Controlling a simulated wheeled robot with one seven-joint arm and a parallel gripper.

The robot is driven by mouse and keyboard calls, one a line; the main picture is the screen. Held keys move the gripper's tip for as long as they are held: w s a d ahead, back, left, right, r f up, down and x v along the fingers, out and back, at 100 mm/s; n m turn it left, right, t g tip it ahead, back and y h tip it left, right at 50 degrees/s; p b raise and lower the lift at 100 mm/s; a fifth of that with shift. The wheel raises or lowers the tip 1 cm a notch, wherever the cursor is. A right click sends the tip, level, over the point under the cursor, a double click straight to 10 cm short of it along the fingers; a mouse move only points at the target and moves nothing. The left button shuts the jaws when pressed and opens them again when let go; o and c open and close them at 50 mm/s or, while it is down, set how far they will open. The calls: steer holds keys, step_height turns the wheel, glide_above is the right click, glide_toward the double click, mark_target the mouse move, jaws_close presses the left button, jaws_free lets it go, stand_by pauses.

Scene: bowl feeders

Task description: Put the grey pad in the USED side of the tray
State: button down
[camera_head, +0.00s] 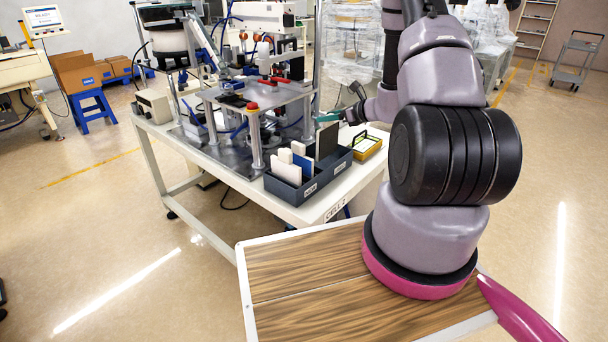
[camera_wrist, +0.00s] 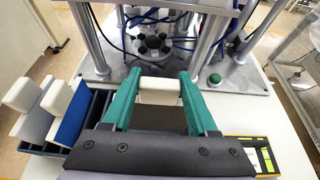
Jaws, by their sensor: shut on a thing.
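My gripper (camera_wrist: 160,90) has teal fingers shut on the white grip of a pad (camera_wrist: 160,84). In the head view a dark grey slab (camera_head: 327,141) stands upright just below the teal fingers (camera_head: 328,117) and appears to be the held pad's body. The dark blue-grey tray (camera_head: 322,181) is on the white bench, with two labels on its front wall. The slab is at the tray's right end; I cannot tell whether its lower edge is inside. In the wrist view the tray (camera_wrist: 40,149) is at left and my gripper hides its right part.
White-gripped pads, one with a blue body (camera_wrist: 74,118), stand in the tray's left part. A yellow-edged box (camera_head: 368,146) is right of the tray. A metal fixture with posts (camera_head: 256,137) stands behind. A narrow bare strip of bench (camera_head: 315,210) is in front.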

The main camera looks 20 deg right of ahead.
mark_target(330, 128)
steer(key=shift+f, duration=2.15)
steer(key=shift+c, duration=0.5)
jaws_free()
steer(key=v, duration=1)
steer(key=shift+s+d, duration=0.2)
steer(key=shift+s, duration=0.15)
steer(key=shift+r, duration=0.15)
